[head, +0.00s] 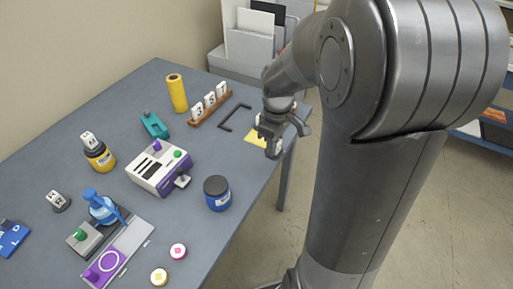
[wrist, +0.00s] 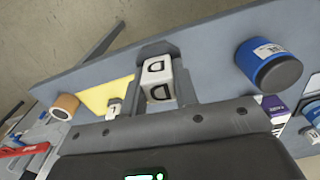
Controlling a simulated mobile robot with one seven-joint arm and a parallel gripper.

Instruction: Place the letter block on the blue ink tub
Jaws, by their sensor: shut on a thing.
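The white letter block (wrist: 158,82), marked with a D, is between the fingers of my gripper (wrist: 165,75) in the wrist view. My gripper (head: 275,142) is shut on it. In the head view the gripper is over the table's right edge, near a yellow sheet, and mostly hides the block. The blue ink tub (head: 217,194) stands upright on the table with a dark lid, nearer the camera and left of the gripper. It also shows in the wrist view (wrist: 268,60), right of the held block and apart from it. Nothing rests on its lid.
A purple-and-white machine (head: 160,167) stands left of the blue tub. A yellow tub (head: 101,158) bears a white block. A block rack (head: 211,108), yellow cylinder (head: 177,94) and black bracket (head: 222,124) stand behind. The table between gripper and blue tub looks clear.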

